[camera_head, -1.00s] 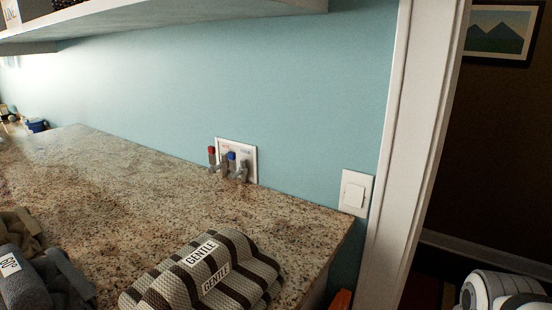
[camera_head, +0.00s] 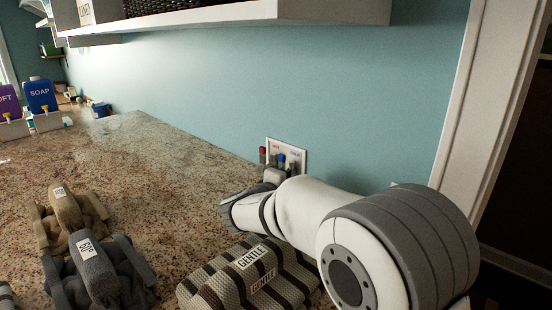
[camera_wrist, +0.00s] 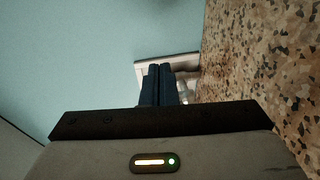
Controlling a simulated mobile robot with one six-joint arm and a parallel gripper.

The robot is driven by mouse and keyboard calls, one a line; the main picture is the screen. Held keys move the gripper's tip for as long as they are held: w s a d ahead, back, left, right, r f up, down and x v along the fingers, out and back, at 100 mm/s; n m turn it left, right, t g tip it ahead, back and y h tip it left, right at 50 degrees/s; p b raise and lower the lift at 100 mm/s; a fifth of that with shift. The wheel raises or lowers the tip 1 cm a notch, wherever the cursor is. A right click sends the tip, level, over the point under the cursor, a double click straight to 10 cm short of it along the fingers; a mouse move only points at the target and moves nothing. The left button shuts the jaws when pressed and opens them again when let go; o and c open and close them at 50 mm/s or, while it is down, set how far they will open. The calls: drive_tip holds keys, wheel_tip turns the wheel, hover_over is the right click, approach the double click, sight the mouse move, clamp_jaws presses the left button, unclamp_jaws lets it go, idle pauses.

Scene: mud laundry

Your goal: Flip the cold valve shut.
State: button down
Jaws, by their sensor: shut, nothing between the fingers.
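The valve box (camera_head: 300,148) is a white recessed plate on the blue wall, just above the counter. The red-handled valve (camera_head: 262,154) is at its left. The blue-handled cold valve (camera_head: 281,160) is right of it, its blue handle standing upright. My gripper is in front of the box, its fingertips hidden in the head view. In the wrist view my gripper (camera_wrist: 159,70) is shut and empty, its two dark fingers together and pointing at the white box (camera_wrist: 165,57). The fingers hide most of the valves there; I cannot tell whether they touch one.
The granite counter (camera_head: 150,165) has free room left of my arm. A striped GENTLE cloth bundle (camera_head: 225,280) lies below the arm. Grey (camera_head: 95,270) and tan (camera_head: 75,212) bundles lie left. A shelf (camera_head: 230,18) overhangs; a white door frame (camera_head: 465,130) is right.

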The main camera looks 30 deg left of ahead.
sight(285, 166)
drive_tip(key=s+a+y, duration=0.1)
drive_tip(key=a, duration=0.2)
drive_tip(key=s+a+n+t+y, duration=0.1)
drive_tip(key=a, duration=0.2)
drive_tip(key=s+a+n+y, duration=0.1)
drive_tip(key=a, duration=0.2)
drive_tip(key=shift+s+a+r+t, duration=0.1)
drive_tip(key=shift+s+t, duration=0.05)
drive_tip(key=shift+t, duration=0.25)
drive_tip(key=shift+w+r, duration=0.1)
drive_tip(key=shift+w, duration=0.1)
drive_tip(key=w+p, duration=0.4)
drive_tip(key=w, duration=0.5)
drive_tip(key=shift+w+a, duration=0.15)
drive_tip(key=shift+w, duration=0.2)
drive_tip(key=b, duration=0.3)
drive_tip(key=shift+f+b, duration=0.3)
drive_tip(key=shift+f, duration=0.1)
